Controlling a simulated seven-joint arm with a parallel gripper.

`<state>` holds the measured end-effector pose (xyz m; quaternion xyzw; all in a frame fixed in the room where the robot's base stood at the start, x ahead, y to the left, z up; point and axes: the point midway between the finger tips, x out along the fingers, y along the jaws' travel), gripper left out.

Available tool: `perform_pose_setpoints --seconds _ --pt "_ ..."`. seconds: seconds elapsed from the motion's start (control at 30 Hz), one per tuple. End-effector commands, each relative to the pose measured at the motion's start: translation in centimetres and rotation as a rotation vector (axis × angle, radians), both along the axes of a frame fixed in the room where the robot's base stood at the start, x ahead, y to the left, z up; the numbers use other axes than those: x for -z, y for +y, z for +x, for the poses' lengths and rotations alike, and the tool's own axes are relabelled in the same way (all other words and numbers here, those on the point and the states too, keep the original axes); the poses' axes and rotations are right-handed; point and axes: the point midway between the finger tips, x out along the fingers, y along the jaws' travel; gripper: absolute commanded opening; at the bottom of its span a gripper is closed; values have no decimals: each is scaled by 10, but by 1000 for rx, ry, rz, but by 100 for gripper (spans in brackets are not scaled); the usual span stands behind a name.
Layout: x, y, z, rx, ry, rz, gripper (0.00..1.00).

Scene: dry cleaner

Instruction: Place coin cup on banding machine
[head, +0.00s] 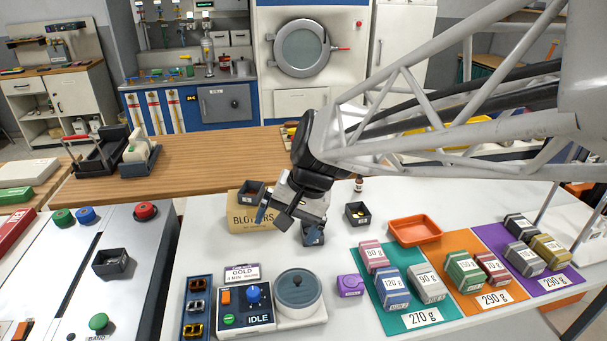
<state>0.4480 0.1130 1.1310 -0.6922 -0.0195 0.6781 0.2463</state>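Several small dark square cups are in the head view. One cup (357,213) with gold-coloured contents stands right of my gripper on the white table. Another cup (250,190) is left of it, at the box marked "BLOTTERS". A third cup (313,236) is just below my gripper and partly hidden by it. A dark square cup or tray (112,263) sits on the grey machine with a "BAND" label (140,290), at the lower left. My gripper (282,222) points down over the table's middle; its fingertips overlap the background, so its opening and any contact are unclear.
A control box reading "IDLE" (248,308) and a round-lidded unit (298,290) stand in front. An orange tray (414,231) and coloured mats with weighted blocks (463,270) fill the right. The "BLOTTERS" box (250,219) lies left of my gripper.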

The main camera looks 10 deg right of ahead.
Motion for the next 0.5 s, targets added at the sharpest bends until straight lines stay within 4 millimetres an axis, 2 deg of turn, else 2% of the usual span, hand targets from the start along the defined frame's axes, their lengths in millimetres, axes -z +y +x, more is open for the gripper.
perform_pose_setpoints --seconds 0.1,0.3,0.5 --pt "-7 -33 -34 -60 -64 -97 98" --pt "-10 -79 -87 -164 -148 -262 98" --pt "-8 -108 -121 -233 -191 -382 98"
